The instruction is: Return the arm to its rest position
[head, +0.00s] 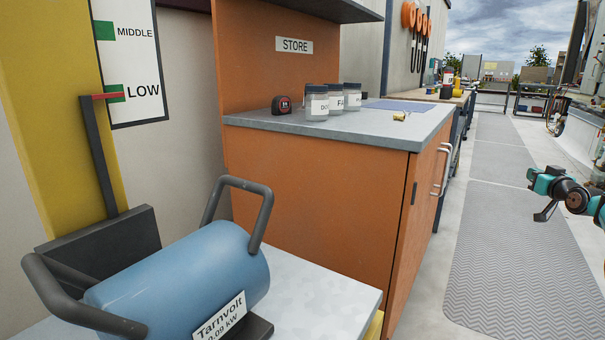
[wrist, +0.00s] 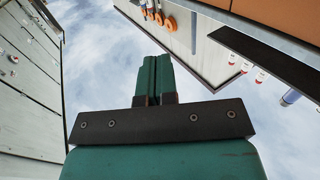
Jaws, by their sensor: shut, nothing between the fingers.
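My gripper shows in the wrist view (wrist: 153,80), with its two green fingers together and nothing between them. In the head view, part of my teal and black arm (head: 570,192) shows at the right edge, over the walkway and apart from the counter. The gripper's fingertips cannot be made out clearly there.
A blue motor (head: 190,278) with grey handles sits on a bench at the front left. An orange cabinet (head: 310,185) carries several jars and a tape measure (head: 281,105). A grey mat (head: 525,250) covers the walkway at right, which looks clear.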

